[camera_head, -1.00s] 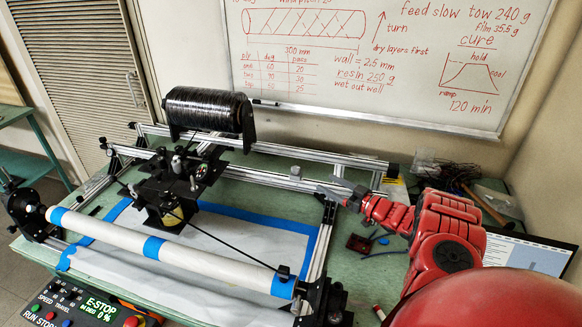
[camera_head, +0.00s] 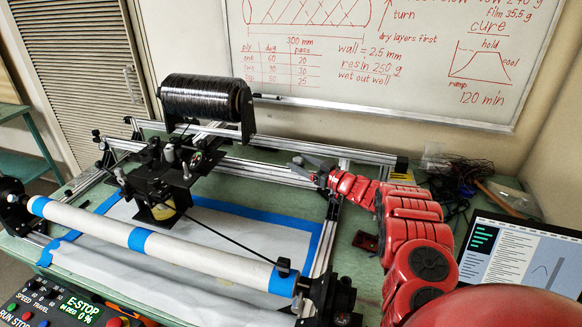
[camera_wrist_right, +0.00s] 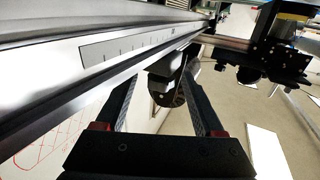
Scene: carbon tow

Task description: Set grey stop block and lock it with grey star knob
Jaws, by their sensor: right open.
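The grey stop block (camera_wrist_right: 160,64) sits at the scaled rail in the right wrist view, with a dark rounded knob (camera_wrist_right: 166,92) at its lower side. My right gripper (camera_wrist_right: 160,74) is open, one finger on each side of the block and knob. I cannot tell whether either finger touches them. In the head view my right gripper (camera_head: 302,166) is at the front aluminium rail (camera_head: 262,168), right of the winding carriage, and its fingers hide most of the block there. My left gripper is not in view.
The black carriage (camera_head: 168,182) stands left of my right gripper, below the black tow spool (camera_head: 205,97). A white mandrel (camera_head: 185,253) with blue bands crosses the front. A laptop (camera_head: 520,262) and cables (camera_head: 458,172) lie to the right.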

